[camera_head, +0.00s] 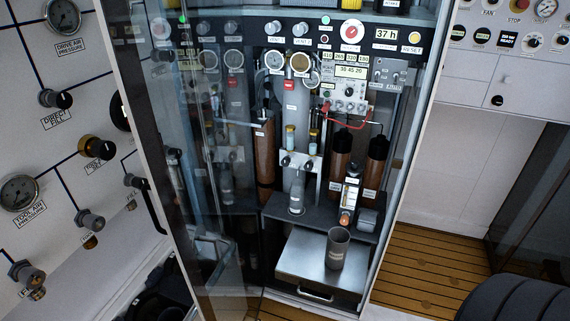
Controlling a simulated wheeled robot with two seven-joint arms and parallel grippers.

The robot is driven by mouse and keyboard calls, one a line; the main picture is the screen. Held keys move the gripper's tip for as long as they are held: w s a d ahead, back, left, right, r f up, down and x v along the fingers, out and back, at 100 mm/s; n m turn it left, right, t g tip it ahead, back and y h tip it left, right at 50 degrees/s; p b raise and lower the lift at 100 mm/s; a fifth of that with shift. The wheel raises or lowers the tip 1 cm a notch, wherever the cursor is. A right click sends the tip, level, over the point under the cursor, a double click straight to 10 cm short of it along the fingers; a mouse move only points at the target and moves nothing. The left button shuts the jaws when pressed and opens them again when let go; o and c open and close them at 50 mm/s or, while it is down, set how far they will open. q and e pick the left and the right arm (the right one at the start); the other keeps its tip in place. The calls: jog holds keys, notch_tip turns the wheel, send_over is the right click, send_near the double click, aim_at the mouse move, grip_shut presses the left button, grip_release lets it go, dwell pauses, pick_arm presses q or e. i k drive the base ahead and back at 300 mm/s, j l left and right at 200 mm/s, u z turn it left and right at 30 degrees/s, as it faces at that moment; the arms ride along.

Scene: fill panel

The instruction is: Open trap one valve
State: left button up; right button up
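A tall cabinet with a glass front (190,150) stands in the middle of the head view, full of gauges, tubes and valves. Inside it, a light bracket (300,160) carries small dark knobs (285,161), with two small vials above it. More knobs (300,29) sit in the row along the top panel, above round gauges (273,60). The small labels are too small to read, so I cannot tell which valve is trap one or how it is set. Neither of my grippers can be made out in this view.
A grey cup (338,248) stands on a metal drawer top (296,262) low in the cabinet. A wall panel (60,150) with gauges and valves is at left. The slatted wooden floor (420,262) is clear at right, beside a dark rounded object (515,300).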

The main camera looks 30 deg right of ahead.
aim_at(286, 162)
jog(key=l+z, duration=0.4)
jog(key=k+l+z, duration=0.1)
jog(key=l+z, duration=0.5)
jog(key=z, duration=0.15)
jog(key=i+l+z, duration=0.1)
jog(key=l+z, duration=0.25)
